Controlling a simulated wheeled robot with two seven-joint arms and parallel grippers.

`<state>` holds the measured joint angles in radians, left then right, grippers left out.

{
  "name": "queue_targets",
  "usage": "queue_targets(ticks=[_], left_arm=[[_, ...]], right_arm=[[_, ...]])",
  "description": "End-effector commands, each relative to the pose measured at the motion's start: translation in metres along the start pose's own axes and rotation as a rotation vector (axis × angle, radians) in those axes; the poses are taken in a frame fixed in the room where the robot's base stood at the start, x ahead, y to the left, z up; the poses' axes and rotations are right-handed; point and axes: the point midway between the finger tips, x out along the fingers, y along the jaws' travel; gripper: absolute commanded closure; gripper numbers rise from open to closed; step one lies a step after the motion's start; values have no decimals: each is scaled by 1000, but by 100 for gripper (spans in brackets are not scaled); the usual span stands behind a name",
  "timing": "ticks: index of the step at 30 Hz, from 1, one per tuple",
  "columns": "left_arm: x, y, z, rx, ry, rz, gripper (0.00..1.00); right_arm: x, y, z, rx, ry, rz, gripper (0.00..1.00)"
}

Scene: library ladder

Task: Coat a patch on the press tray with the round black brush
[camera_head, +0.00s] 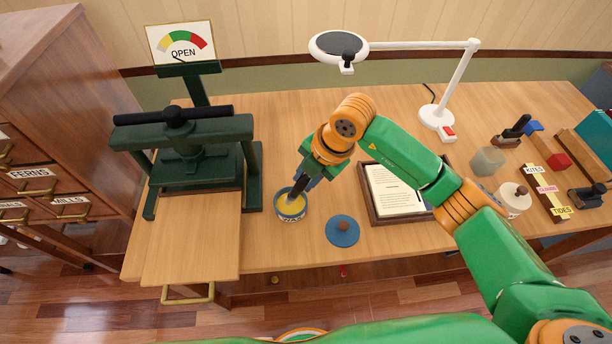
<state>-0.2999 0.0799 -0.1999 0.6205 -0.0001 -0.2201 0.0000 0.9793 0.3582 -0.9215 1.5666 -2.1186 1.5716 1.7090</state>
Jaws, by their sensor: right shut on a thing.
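The press tray (190,240) is a flat wooden board drawn out in front of the dark green press (190,150), with a brass handle at its front edge. No coated patch shows on it. My right gripper (305,183) is shut on the round black brush (298,188), held tilted over a small blue pot (291,212) of yellow paste. The brush's lower end reaches the pot's opening; I cannot tell how deep it goes. The blue lid (342,230) with a brown knob lies on the table to the right of the pot. My left gripper is not in view.
A gauge sign reading OPEN (181,43) stands above the press. A framed sheet (394,190) lies behind my right arm. A white lamp (436,117), a white jar (513,199) and labelled blocks (545,188) are to the right. Bare table lies between tray and pot.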

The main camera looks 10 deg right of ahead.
Motion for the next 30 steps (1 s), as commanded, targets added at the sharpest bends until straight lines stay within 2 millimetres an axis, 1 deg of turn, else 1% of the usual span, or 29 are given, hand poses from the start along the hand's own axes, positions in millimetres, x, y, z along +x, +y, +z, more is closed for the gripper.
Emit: queue_targets(ticks=[30], left_arm=[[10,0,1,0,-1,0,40]], right_arm=[[11,-4,1,0,0,0,100]])
